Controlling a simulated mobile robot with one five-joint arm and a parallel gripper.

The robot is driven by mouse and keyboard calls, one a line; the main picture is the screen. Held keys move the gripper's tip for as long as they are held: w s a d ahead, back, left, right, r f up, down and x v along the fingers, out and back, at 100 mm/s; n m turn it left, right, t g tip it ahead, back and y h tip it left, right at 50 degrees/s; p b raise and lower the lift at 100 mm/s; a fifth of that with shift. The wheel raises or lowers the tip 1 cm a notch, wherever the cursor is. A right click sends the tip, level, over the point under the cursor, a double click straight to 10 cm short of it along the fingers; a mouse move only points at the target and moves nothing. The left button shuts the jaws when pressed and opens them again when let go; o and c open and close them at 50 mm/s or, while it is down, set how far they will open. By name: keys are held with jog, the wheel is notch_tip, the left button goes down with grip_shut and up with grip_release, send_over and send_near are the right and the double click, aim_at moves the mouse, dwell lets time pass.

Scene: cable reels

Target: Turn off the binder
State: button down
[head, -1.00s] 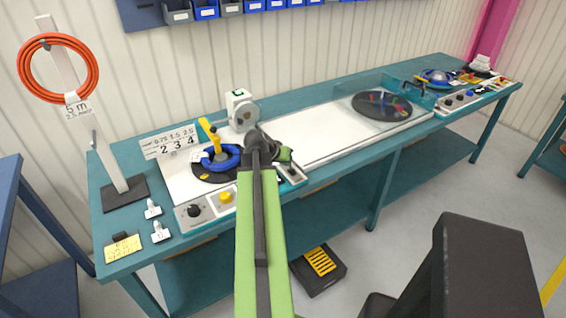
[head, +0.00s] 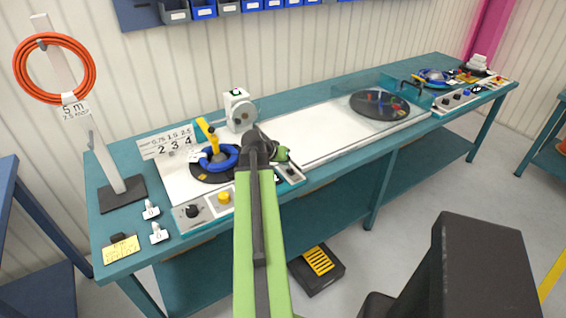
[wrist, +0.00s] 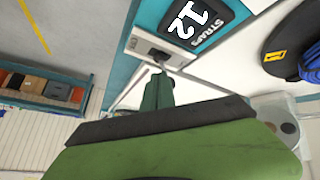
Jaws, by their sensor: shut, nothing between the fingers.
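A white box-shaped machine with a grey disc (head: 238,110), which looks like the binder, stands at the back of the left work station. A small light panel (head: 291,173) sits at the station's front right edge; in the wrist view it carries a dark rocker-like switch (wrist: 153,50). A black display reading "12 STRAPS" (wrist: 195,20) is beside it. My gripper (wrist: 158,88) is shut and empty, its green tip close to the switch end of the panel. I cannot tell whether it touches, nor the switch's position. In the head view my arm partly hides the station.
A blue cable coil (head: 222,158) lies on a dark turntable left of my arm. A black knob (head: 191,211) and yellow button (head: 224,197) sit on the front panel. A clear cover (head: 345,102) stands by the right turntable. An orange coil (head: 88,72) hangs at left.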

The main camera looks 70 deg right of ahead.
jog(key=shift+w+f, duration=0.1)
dwell(0.3)
jog(key=shift+w+d+f+b, duration=0.3)
jog(key=shift+w+d+b, duration=0.1)
jog(key=shift+w+b, duration=0.1)
jog(key=shift+w+a, duration=0.2)
jog(key=shift+w, duration=0.3)
jog(key=w, duration=0.1)
jog(key=w+a+r+p, duration=0.1)
jog(key=w, duration=0.1)
jog(key=shift+a, duration=0.15)
jog(key=w+p+v, duration=0.1)
jog(key=p+v, duration=0.6)
jog(key=v, duration=0.1)
jog(key=shift+w+r, duration=0.35)
